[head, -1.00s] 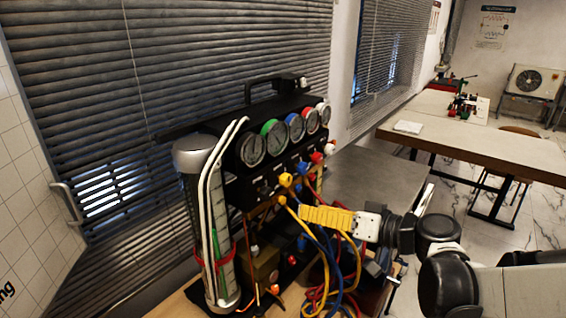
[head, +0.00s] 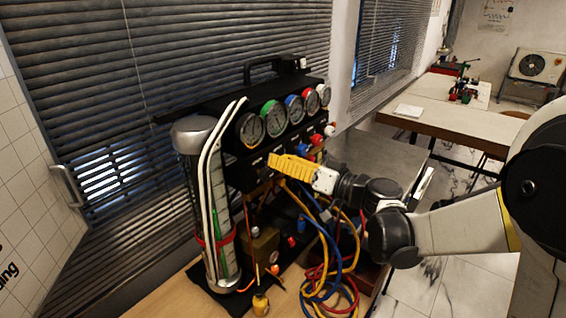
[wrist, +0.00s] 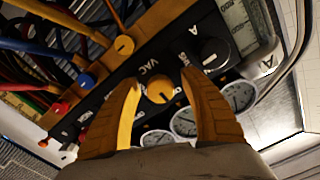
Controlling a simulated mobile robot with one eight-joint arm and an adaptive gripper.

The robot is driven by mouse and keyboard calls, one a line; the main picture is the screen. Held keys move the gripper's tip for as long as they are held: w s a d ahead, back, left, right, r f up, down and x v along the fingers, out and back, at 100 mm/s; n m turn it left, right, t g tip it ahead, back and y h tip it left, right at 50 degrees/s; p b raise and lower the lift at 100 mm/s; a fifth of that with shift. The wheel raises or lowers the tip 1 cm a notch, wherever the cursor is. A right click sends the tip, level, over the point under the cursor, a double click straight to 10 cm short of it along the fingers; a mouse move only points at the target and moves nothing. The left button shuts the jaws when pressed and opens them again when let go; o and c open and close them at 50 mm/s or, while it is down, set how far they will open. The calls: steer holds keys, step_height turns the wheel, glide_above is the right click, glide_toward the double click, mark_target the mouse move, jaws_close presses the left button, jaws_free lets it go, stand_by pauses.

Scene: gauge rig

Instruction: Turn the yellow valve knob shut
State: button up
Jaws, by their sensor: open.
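The yellow valve knob (wrist: 161,90) sits on the black panel beside the word VAC, in the wrist view. My gripper (wrist: 160,74) is open, with one yellow finger on each side of the knob and visible gaps to it. In the head view my gripper (head: 272,165) is at the front of the gauge rig (head: 238,175), below the dials, and hides the knob there. A second yellow round fitting (wrist: 124,45) shows above, next to the hoses. Contact with the knob cannot be seen.
Yellow, blue and red hoses (head: 325,270) hang below the gripper. A clear cylinder (head: 208,210) stands at the rig's left. A grey surface (head: 375,160) lies to the right.

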jaws_close()
steer(key=shift+m, duration=0.4)
steer(key=m, duration=0.4)
steer(key=shift+b, duration=0.4)
steer(key=m, duration=0.4)
steer(key=shift+m, duration=0.3)
steer(key=m+b, duration=0.1)
steer(key=m, duration=0.3)
steer(key=shift+m, duration=2.2)
